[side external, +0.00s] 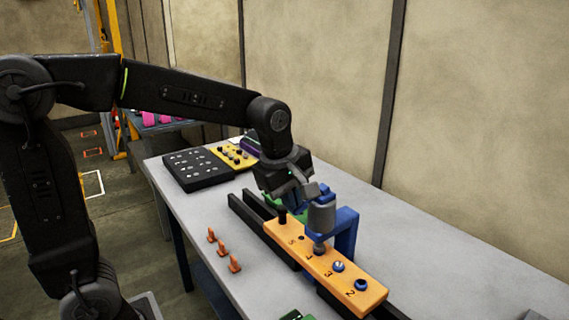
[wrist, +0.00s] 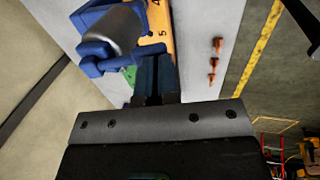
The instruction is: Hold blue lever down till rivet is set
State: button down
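The blue rivet tool (side external: 346,229) stands over the orange numbered strip (side external: 300,245), its grey cylinder (side external: 321,216) upright above one hole. In the wrist view the tool's blue parts (wrist: 88,50) and grey cylinder (wrist: 115,28) show at upper left, beside the orange strip (wrist: 160,30). My gripper (wrist: 157,75) has its dark fingers close together, with nothing seen between them. It points down behind the tool, close to its blue parts. I cannot tell whether it touches the lever. The lever is mostly hidden behind my gripper in the side view. The rivet's state under the cylinder is hidden.
Dark rails (side external: 258,222) run alongside. A black tray (side external: 197,170) and a yellow tray (side external: 231,157) lie at the back.

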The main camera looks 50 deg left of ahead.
jog(key=s+v, duration=0.1)
jog(key=v, duration=1.2)
jog(key=shift+s, duration=0.15)
jog(key=s+f+m+t, duration=0.2)
jog(key=s+f+m, duration=0.9)
jog(key=m, duration=0.7)
jog(key=shift+s+f+t, duration=0.25)
jog(key=shift+f+t, duration=0.05)
jog(key=shift+f, duration=0.5)
